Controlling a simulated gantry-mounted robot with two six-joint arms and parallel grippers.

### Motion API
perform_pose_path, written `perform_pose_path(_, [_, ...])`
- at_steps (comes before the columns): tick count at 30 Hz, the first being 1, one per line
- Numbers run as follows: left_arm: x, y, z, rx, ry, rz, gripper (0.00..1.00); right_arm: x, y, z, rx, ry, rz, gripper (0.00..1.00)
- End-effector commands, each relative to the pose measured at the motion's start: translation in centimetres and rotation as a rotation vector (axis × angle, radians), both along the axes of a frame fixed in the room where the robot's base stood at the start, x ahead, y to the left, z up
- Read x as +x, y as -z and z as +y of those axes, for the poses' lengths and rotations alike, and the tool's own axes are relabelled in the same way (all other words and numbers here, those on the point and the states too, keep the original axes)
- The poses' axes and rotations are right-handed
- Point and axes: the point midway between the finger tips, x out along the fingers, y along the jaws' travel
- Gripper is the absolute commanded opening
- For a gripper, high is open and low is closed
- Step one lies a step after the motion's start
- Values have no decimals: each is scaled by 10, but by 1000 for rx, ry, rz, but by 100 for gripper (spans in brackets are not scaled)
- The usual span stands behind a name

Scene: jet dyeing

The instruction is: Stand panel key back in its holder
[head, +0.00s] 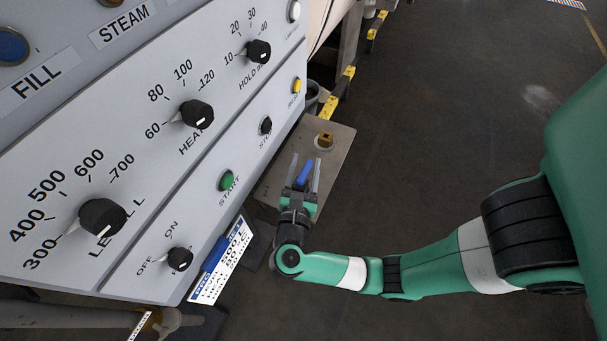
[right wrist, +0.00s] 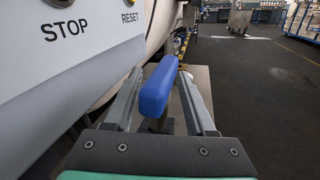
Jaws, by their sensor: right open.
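The panel key's blue handle (head: 305,172) shows between the fingers of my right gripper (head: 303,172) in the head view, above a metal shelf beside the panel. In the right wrist view the blue handle (right wrist: 159,86) lies between the two grey fingers of the right gripper (right wrist: 160,95), with visible gaps to the fingers. A grey part shows under the handle; its lower end is hidden. The fingers are open. A brass-coloured block (head: 325,140) stands on a pale round base on the shelf; I cannot tell whether it is the holder. My left gripper is out of view.
The metal shelf (head: 339,150) juts out right of the grey control panel (head: 140,165), which carries black knobs and a green START button (head: 227,181). The panel's edge is close to the right gripper's left side. Open dark floor (head: 430,120) lies to the right.

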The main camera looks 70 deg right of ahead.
Motion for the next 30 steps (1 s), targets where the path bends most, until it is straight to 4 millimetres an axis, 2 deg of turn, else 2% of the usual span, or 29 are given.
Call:
perform_pose_path(1, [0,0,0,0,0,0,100,0,0,0,0,0,0,56])
perform_pose_path(10, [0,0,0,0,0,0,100,0,0,1,0,0,-1,2])
perform_pose_path(24, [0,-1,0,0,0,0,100,0,-2,1,-1,0,-1,0])
perform_pose_path(30, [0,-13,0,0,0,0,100,0,-19,1,-1,0,-3,0])
